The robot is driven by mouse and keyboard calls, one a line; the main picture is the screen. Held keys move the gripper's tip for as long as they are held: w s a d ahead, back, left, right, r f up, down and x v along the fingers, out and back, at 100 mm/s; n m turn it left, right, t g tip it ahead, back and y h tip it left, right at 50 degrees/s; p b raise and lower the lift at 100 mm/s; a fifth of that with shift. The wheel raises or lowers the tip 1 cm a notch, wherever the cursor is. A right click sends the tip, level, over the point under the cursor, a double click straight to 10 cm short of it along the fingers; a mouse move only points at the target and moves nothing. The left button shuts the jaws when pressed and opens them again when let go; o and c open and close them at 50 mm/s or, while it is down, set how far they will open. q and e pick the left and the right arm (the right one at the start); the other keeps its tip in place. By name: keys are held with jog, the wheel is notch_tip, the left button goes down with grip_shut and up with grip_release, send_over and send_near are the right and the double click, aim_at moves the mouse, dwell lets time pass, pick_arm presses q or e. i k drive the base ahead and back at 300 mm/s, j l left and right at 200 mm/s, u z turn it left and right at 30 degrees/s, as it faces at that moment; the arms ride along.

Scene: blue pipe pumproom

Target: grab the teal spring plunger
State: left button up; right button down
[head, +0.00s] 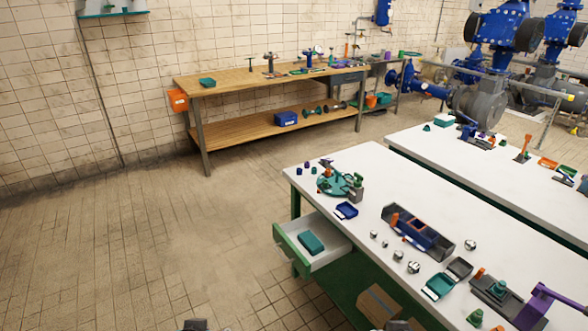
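I cannot tell for certain which thing is the teal spring plunger. A small teal-green knobbed piece (475,317) stands on the white table (310,178) near its front edge at the lower right. Another green knobbed piece (499,288) sits in a dark fixture just right of it. A green upright piece (357,181) stands at the edge of a round teal tray (329,189) at the table's far left. The tip of my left gripper (195,325) barely shows at the bottom edge. My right gripper (402,325) is cut off at the bottom edge. Both appear well apart from these pieces.
An open drawer (286,244) with a teal box (311,243) juts from the table's left end. A dark fixture (417,233), silvery nuts, a teal bin (439,287) and a purple-handled clamp (541,302) crowd the tabletop. The floor at left is clear.

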aim_at(496, 289)
jog(key=z, duration=1.65)
jog(key=i+j+z, duration=0.1)
jog(key=i+z, duration=0.15)
jog(key=i, duration=0.7)
